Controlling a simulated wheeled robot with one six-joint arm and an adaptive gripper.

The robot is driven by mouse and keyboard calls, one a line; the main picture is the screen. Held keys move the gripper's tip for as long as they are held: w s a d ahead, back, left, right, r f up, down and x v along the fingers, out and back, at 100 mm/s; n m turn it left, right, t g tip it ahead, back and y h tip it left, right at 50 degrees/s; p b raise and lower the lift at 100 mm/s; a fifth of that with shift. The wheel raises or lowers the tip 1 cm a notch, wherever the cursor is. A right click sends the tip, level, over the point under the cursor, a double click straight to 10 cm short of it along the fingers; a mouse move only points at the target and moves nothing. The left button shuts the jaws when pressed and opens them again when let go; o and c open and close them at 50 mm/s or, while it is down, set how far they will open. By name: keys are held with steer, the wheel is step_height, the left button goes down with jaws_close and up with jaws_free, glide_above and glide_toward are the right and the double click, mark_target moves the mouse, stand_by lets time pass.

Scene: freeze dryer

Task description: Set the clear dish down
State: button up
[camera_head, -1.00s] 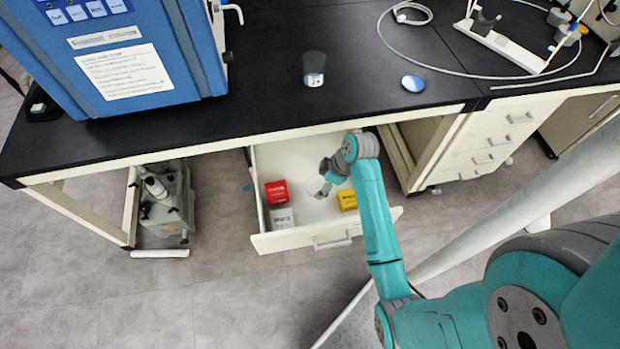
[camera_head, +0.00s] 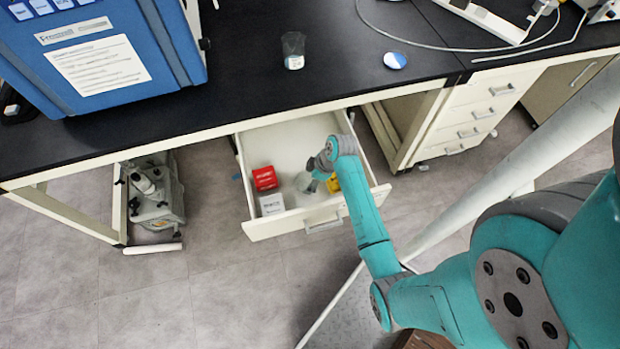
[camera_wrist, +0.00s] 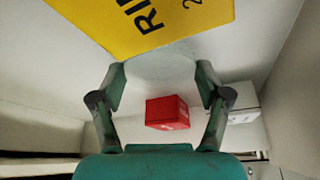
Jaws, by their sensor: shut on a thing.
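The clear dish (camera_head: 304,182) is faint and see-through. It is in the open drawer area, between the red box and the yellow box in the head view. My gripper (camera_head: 318,174) is shut on it. In the wrist view the dish (camera_wrist: 162,68) shows as a pale round shape between the two fingertips of my gripper (camera_wrist: 160,76). The open drawer (camera_head: 268,231) has a pale floor. I cannot tell whether the dish touches that floor.
A red box (camera_head: 264,178) and a white box (camera_head: 271,204) stand at the drawer's left. A yellow box (camera_head: 333,184) is close by my gripper and looms large in the wrist view (camera_wrist: 150,22). The black bench top (camera_head: 230,90) overhangs the drawer's back.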

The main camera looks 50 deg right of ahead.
steer(key=shift+f, duration=0.1)
steer(key=o, duration=1)
steer(key=v, duration=1.2)
